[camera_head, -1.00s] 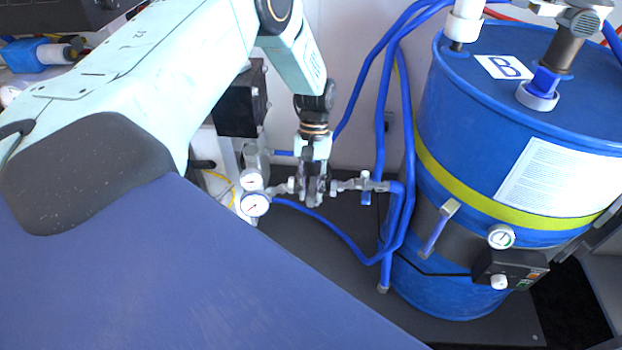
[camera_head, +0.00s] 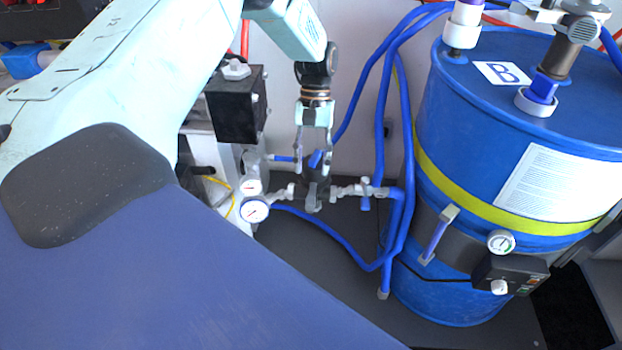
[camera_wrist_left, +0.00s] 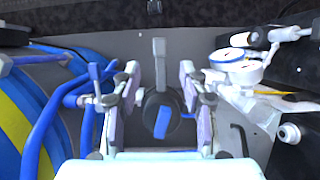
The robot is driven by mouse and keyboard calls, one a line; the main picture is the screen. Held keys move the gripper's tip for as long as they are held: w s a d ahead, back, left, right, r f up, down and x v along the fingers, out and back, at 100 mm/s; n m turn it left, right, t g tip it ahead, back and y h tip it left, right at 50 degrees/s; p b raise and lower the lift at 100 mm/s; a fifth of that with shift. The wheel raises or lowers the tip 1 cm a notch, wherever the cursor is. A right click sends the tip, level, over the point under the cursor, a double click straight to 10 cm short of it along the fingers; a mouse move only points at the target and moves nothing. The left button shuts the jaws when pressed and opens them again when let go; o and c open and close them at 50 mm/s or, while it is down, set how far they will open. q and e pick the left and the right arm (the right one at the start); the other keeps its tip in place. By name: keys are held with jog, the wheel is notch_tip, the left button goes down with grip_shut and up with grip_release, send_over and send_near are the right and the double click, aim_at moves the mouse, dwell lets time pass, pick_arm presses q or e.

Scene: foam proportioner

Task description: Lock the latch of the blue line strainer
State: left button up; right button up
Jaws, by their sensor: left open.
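The line strainer (camera_head: 317,184) is a dark round body set in a grey metal pipe run, at the middle of the head view. A blue latch handle (camera_head: 315,158) sits on top of it. In the wrist view the dark round top (camera_wrist_left: 152,104) carries the blue handle (camera_wrist_left: 166,122), tilted, between the fingers. My left gripper (camera_head: 315,160) points down above the strainer, with its fingers spread on either side of the handle. It also shows open in the wrist view (camera_wrist_left: 158,80), and holds nothing. I cannot tell whether the fingers touch the strainer. My right gripper is not in view.
Pressure gauges (camera_head: 255,210) stand just left of the strainer. Blue hoses (camera_head: 380,140) run to its right, before a large blue drum (camera_head: 480,285) marked B. A black box (camera_head: 237,104) is behind at left. Dark floor (camera_head: 300,255) is clear in front.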

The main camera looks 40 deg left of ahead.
pick_arm(q)
jog(key=shift+v, duration=1.8)
